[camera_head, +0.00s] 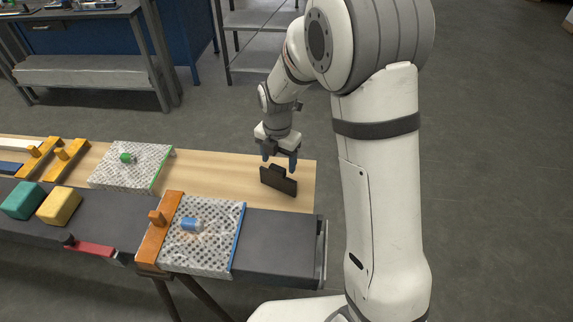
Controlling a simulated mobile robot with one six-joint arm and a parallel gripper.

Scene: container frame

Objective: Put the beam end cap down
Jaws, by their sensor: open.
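The beam end cap appears to be the dark flat piece with a small raised block (278,181) on the wooden tabletop, near its right end. It stands on its edge, slightly slanted in the picture. My gripper (280,163) is just above and behind it, pointing down with its blue-tipped fingers apart. The gripper is open and holds nothing that I can see. Whether a finger still touches the cap is too small to tell.
A perforated plate with a blue cylinder (216,252) lies on the dark beam (277,243) in front, beside an orange clamp (158,232). Another perforated plate (112,174) lies left on the wood (215,180). Green (22,200) and yellow (59,206) blocks sit far left.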

